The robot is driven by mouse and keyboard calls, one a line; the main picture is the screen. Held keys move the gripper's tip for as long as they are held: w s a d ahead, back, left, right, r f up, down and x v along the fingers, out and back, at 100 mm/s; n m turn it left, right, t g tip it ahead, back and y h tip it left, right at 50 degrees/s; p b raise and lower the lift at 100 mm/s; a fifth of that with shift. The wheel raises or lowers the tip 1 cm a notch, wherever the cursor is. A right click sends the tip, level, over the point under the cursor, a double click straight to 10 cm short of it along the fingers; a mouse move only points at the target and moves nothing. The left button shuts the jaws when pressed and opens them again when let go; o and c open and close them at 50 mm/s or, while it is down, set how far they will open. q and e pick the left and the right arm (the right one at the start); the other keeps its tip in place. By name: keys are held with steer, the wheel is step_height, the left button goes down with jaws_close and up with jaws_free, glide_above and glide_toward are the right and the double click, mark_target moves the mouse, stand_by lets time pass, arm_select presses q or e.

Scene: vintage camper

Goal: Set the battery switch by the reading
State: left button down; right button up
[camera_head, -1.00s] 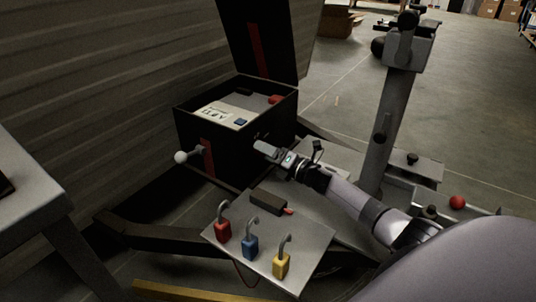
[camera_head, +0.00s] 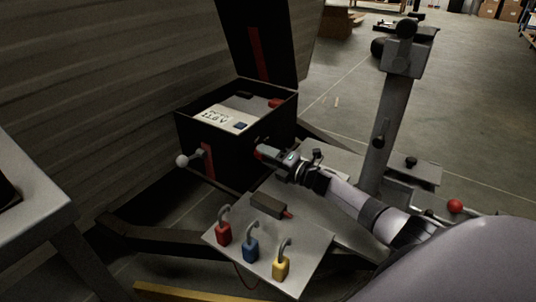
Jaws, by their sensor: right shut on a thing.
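A black battery box (camera_head: 190,135) stands open, its lid (camera_head: 240,40) raised. Inside is a battery with a white label (camera_head: 215,118); its printing appears upside down and too small to read surely. My right gripper (camera_head: 262,152) is at the box's right-hand front face, shut on a small red part (camera_head: 258,156) there, which looks like the switch knob. The fingers hide most of it, so its setting cannot be told. A dark device with a red tip (camera_head: 268,205) lies on the grey plate (camera_head: 290,235). My left gripper is not in view.
Red (camera_head: 223,234), blue (camera_head: 251,250) and yellow (camera_head: 280,268) padlocks sit along the plate's near edge. A white-ball lever (camera_head: 182,161) sticks out left of the box. A grey post (camera_head: 385,130) rises at right; a grey table (camera_head: 30,205) is at left.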

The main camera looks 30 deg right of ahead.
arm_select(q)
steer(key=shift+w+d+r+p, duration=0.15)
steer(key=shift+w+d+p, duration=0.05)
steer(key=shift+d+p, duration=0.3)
arm_select(e)
steer(key=shift+w+d+r+m+g+y, duration=0.2)
steer(key=shift+m+y, duration=0.25)
steer(key=shift+m, duration=3.35)
steer(key=shift+s+d+f+m+g+y, duration=0.1)
steer(key=shift+m+g+y, duration=0.25)
steer(key=shift+m, duration=3.45)
steer(key=shift+w+d+r+m+g+y, duration=0.15)
steer(key=shift+m+y, duration=0.35)
steer(key=shift+m, duration=3.3)
steer(key=shift+s, duration=0.1)
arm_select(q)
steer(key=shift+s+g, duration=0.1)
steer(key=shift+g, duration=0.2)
